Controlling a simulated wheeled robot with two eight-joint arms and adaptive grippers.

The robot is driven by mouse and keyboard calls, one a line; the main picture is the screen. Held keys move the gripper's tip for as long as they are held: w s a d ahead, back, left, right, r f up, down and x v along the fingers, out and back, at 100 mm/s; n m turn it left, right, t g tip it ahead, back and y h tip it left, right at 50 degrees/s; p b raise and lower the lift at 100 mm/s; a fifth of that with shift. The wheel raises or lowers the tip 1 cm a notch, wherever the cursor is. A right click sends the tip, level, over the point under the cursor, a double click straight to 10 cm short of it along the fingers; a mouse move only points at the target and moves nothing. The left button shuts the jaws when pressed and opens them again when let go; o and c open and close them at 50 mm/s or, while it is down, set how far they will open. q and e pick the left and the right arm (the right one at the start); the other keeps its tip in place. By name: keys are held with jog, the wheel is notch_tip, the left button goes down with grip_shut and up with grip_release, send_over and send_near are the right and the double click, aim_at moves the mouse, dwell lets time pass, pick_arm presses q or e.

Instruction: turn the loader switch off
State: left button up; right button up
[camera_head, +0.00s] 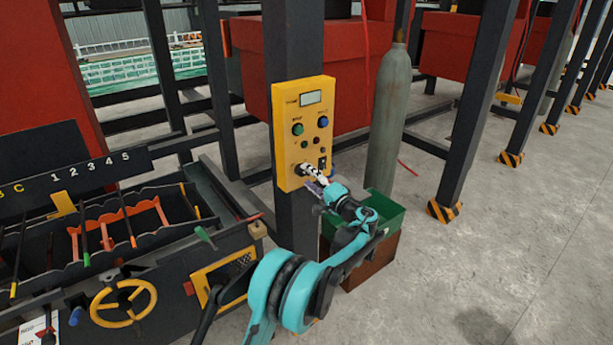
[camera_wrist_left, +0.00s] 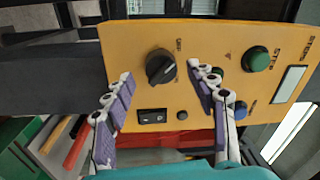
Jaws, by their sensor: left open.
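A yellow control panel (camera_head: 292,105) is fixed to a dark post in the head view. It also fills the upper part of the left wrist view (camera_wrist_left: 215,35). A black rotary switch (camera_wrist_left: 160,66) sits on it, and a black rocker switch (camera_wrist_left: 153,116) sits beside it. I cannot tell from the labels which is the loader switch. My left gripper (camera_head: 310,172) is at the panel's lower part. In the wrist view its fingers (camera_wrist_left: 159,74) are open, one on either side of the rotary switch; contact cannot be told. My right gripper is not in view.
The panel also has a green button (camera_head: 297,129), a blue button (camera_head: 323,122) and a small display (camera_head: 310,98). A grey gas cylinder (camera_head: 386,120) and a green bin (camera_head: 390,215) stand right of the post. A black machine with a yellow handwheel (camera_head: 123,303) is at left.

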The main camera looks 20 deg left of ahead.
pick_arm(q)
jog(key=v, duration=1)
